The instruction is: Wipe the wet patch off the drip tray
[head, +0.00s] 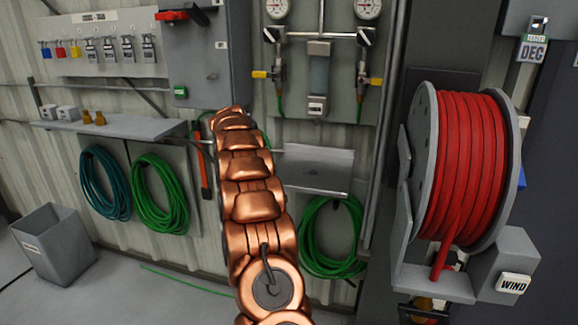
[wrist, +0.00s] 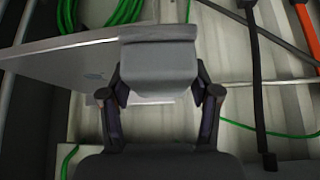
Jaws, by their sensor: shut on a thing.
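The drip tray (head: 318,168) is a grey metal shelf on the wall below the gauge panel, partly hidden by my copper arm in the head view. In the wrist view the tray (wrist: 50,62) spreads from the left to behind my gripper. A small faint bluish mark (wrist: 95,76) shows on it and may be the wet patch. My gripper (wrist: 160,92) is shut on a grey block-like pad (wrist: 158,65). The pad overlaps the tray's edge in the picture; I cannot tell whether they touch. My gripper is hidden behind the arm in the head view.
A green hose coil (head: 332,237) hangs below the tray. A red hose reel (head: 465,170) stands out at the right. A shelf with brass fittings (head: 100,118), more hose coils and a grey bin (head: 55,245) are at the left. An orange-red bar (wrist: 305,32) hangs near my gripper.

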